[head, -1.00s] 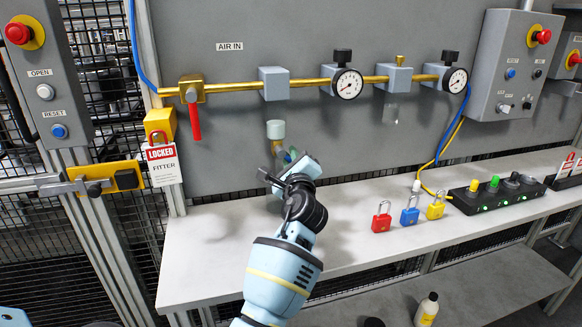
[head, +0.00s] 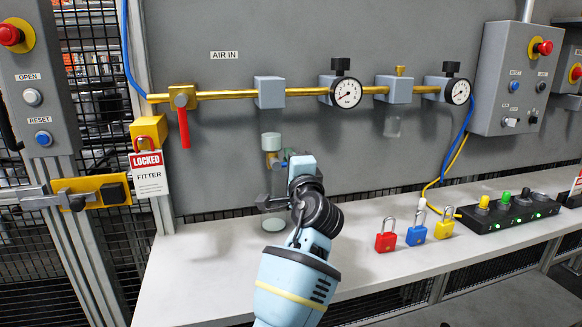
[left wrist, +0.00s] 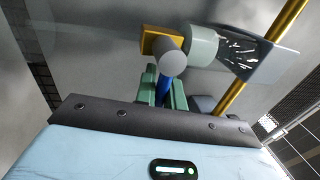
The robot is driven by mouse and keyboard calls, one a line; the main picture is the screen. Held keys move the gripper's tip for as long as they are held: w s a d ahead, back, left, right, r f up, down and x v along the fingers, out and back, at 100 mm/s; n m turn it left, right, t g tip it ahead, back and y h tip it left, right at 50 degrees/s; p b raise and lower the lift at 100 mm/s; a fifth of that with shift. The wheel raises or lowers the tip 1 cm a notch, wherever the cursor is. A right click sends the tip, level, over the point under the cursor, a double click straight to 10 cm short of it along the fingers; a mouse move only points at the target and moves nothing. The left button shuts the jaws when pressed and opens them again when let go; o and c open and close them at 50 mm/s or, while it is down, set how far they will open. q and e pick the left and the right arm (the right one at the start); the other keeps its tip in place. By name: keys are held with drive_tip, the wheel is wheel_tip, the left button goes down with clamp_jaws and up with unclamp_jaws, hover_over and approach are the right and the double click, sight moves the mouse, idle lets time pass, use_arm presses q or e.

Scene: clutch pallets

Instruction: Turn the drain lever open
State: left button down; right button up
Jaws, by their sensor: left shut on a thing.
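The drain valve has a brass body (head: 271,159) under a pale cylindrical bowl (head: 271,141), hanging below the grey block on the air line. In the left wrist view, the brass body (left wrist: 155,42) carries a grey round hub (left wrist: 173,63) and the blue drain lever (left wrist: 163,84). My left gripper (head: 285,163) is at the valve from the front. In the left wrist view its green fingers (left wrist: 165,88) are shut on the blue lever, one on each side. Their tips partly hide the lever. My right gripper is not in view.
A brass pipe (head: 225,95) with gauges runs above. A red-handled valve (head: 183,125) hangs at left. Red (head: 386,240), blue (head: 416,233) and yellow (head: 444,227) padlocks stand right of my arm.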

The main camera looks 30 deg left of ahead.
use_arm(q)
drive_tip(key=shift+r+n, duration=0.1)
drive_tip(key=shift+n, duration=0.2)
drive_tip(key=c, duration=1.5)
unclamp_jaws()
drive_tip(key=v, duration=0.7)
drive_tip(key=shift+s+d+b, duration=0.25)
drive_tip(key=shift+d+b, duration=0.05)
drive_tip(key=shift+b, duration=0.1)
